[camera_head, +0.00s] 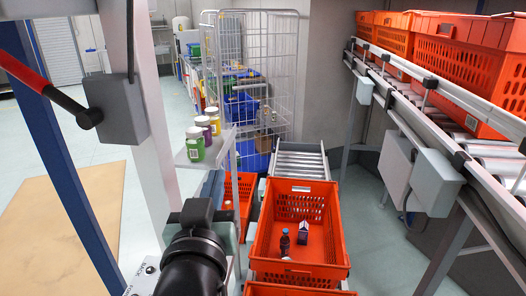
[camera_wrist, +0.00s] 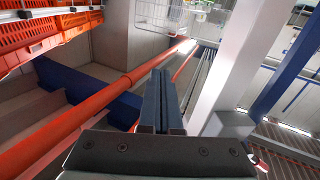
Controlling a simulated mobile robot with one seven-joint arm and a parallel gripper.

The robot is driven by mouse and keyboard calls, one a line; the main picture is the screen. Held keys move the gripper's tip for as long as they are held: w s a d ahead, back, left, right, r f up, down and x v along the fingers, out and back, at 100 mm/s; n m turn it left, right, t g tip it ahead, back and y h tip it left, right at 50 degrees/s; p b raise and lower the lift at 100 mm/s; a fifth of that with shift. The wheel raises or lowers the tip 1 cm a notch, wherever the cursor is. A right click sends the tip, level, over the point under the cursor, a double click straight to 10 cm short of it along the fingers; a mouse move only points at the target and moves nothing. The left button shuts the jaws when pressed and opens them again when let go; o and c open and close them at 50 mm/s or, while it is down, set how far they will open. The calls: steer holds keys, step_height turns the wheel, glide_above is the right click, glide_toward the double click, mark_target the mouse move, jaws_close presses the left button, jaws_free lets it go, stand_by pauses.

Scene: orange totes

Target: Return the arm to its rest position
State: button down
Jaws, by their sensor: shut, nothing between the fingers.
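My gripper (camera_wrist: 160,76) shows in the wrist view with its two dark fingers together, shut and empty. In the head view, a dark part of my arm is at the bottom, left of the orange tote (camera_head: 264,228); the fingers cannot be made out there. That tote holds a small dark bottle (camera_head: 285,243) and a small dark carton (camera_head: 303,232), both apart from my arm.
Jars (camera_head: 194,144) stand on a pale shelf (camera_head: 213,152) beyond my arm. A roller conveyor (camera_head: 300,165) lies behind the tote. Orange totes (camera_head: 458,60) line a raised conveyor at right. A wire cage (camera_head: 262,55) stands behind. The right floor (camera_head: 385,240) is clear.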

steer(key=s+d+r+t+b, duration=0.2)
steer(key=s+d+r+t, duration=0.1)
steer(key=s+r, duration=0.4)
steer(key=s+d+r+t+b, duration=0.3)
steer(key=s+r+t, duration=0.3)
steer(key=r, duration=0.7)
steer(key=shift+s+d+m+b, duration=0.3)
steer(key=shift+s+d+m, duration=0.1)
steer(key=shift+d, duration=0.2)
